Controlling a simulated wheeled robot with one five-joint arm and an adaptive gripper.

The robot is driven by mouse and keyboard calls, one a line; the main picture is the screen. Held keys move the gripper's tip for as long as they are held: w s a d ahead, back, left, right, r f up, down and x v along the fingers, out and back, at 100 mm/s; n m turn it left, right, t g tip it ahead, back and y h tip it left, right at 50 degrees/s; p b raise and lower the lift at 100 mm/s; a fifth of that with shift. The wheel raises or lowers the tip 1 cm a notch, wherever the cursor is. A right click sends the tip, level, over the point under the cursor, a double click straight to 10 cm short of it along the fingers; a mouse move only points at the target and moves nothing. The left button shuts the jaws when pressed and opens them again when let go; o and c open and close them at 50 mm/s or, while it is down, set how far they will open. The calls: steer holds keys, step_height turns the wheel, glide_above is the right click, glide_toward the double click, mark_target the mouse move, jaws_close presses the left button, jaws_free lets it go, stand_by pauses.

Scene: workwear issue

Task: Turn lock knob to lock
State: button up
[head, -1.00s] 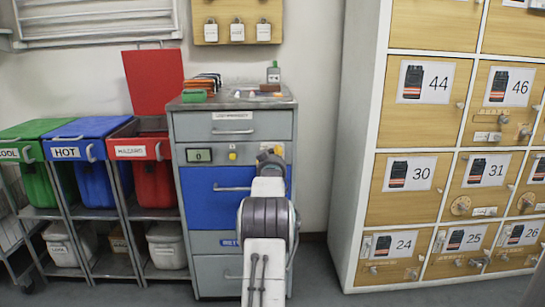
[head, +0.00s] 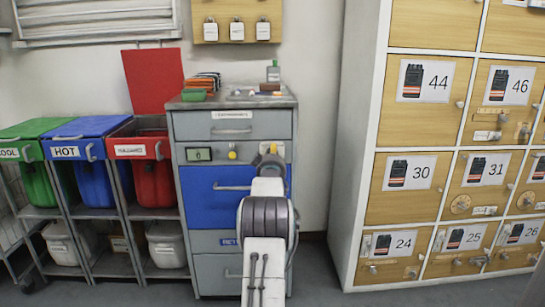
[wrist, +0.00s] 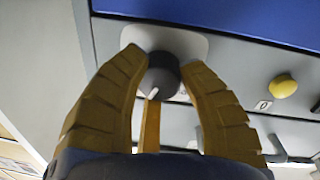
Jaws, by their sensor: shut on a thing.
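The lock knob (wrist: 161,76) is round and dark with a white pointer line. It sits on a pale plate (wrist: 188,46) on the grey cabinet front. My gripper (wrist: 163,68) has yellow ribbed fingers, one on each side of the knob, shut on it. The pointer slants toward the lower left in the wrist view. In the head view my gripper (head: 269,160) is at the upper right of the cabinet, above the blue drawer (head: 207,198), and my arm hides the knob there. No lock or unlock marking is readable.
A yellow button (wrist: 283,86) is beside the knob; it also shows in the head view (head: 232,155), near a small green display (head: 199,155). Green, blue and red bins (head: 155,183) stand left. Numbered wooden lockers (head: 395,205) stand right. Small items lie on the cabinet top.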

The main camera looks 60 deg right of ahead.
steer(key=shift+w+a+r, duration=0.15)
steer(key=shift+w+r, duration=0.1)
steer(key=shift+r, duration=0.25)
steer(key=o, duration=0.9)
steer(key=shift+c, duration=0.2)
steer(key=o, duration=0.3)
steer(key=shift+f, duration=0.15)
steer(key=shift+o, duration=0.2)
steer(key=shift+f, duration=0.1)
steer(key=shift+s+a+f, duration=0.1)
steer(key=shift+s, duration=0.05)
steer(key=v, duration=1.1)
steer(key=shift+s+a, duration=0.15)
steer(key=shift+a, duration=0.15)
